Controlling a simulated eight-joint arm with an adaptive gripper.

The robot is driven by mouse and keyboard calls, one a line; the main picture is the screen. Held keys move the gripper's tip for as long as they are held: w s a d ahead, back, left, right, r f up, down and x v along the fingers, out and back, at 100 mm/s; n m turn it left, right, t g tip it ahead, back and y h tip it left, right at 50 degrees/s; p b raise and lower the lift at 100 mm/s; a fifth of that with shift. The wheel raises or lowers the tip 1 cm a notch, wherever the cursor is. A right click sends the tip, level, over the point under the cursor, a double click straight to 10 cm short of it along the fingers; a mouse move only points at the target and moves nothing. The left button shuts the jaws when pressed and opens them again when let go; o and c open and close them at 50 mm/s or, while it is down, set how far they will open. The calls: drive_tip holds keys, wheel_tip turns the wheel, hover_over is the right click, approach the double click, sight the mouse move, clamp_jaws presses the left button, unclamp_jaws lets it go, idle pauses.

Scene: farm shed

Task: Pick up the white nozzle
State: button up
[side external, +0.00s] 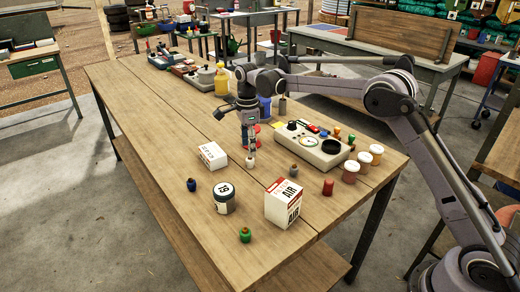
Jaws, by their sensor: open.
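The white nozzle (251,162) is a small pale piece standing on the wooden table, right of the small white box. My gripper (251,150) points down directly above it, with the fingertips at or just over its top. My gripper is open. The fingers look narrow from this side, and I cannot tell whether they reach around the nozzle or touch it.
Near my gripper are a white box (213,156), a blue nozzle (191,185), a brown-topped nozzle (293,170) and a grey instrument panel (313,148). A tin (224,199), an AIR box (284,203) and a green nozzle (245,235) stand in front. The table's left side is clear.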

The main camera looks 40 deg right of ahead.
sight(250, 162)
drive_tip(key=shift+s+f, duration=0.2)
drive_tip(key=shift+f, duration=2.55)
drive_tip(key=c, duration=1)
